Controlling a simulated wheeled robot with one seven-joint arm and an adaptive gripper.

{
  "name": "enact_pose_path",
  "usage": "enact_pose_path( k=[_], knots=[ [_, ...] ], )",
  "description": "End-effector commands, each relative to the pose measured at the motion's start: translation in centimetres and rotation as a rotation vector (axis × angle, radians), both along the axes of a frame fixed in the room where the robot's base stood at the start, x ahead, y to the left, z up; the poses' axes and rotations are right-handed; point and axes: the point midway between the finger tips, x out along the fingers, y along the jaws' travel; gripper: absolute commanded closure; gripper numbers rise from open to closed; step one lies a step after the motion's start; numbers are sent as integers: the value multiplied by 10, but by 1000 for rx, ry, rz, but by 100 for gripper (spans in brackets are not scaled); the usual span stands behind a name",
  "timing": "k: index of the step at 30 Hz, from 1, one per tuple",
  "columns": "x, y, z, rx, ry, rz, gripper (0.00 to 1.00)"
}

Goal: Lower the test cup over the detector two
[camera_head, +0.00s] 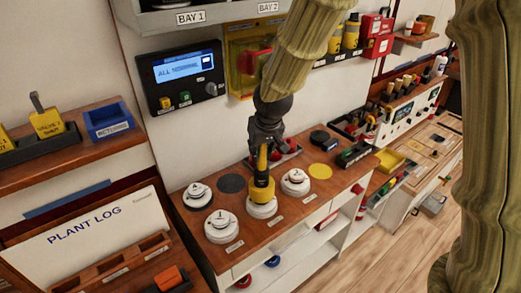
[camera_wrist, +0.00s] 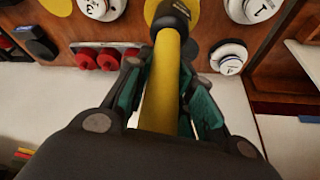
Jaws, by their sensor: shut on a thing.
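The test cup (camera_head: 262,193) is yellow, with a black collar and a yellow pole. My gripper (camera_head: 264,143) is shut on the pole, and the cup hangs upright below it. In the wrist view, my gripper (camera_wrist: 165,95) has its teal pads on both sides of the yellow pole (camera_wrist: 160,85). A white round detector (camera_head: 262,209) shows directly under the cup, its top hidden by it. I cannot tell whether they touch. Other white detectors stand at left (camera_head: 197,196), front left (camera_head: 222,227) and right (camera_head: 295,182). Their small numbers are hard to read.
The wooden counter (camera_head: 203,245) also carries a dark disc (camera_head: 232,183), a yellow disc (camera_head: 320,171) and a black round piece (camera_head: 319,137). Red parts (camera_wrist: 105,58) sit close to my gripper. A display panel (camera_head: 183,75) is on the wall behind.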

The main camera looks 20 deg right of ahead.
Motion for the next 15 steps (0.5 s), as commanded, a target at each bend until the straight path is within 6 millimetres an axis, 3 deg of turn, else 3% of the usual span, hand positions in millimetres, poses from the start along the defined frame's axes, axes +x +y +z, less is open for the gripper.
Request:
enact_pose_path(
  k=[15],
  knots=[
    [0, 0, -10, 0, -1, 1, 100]
  ],
)
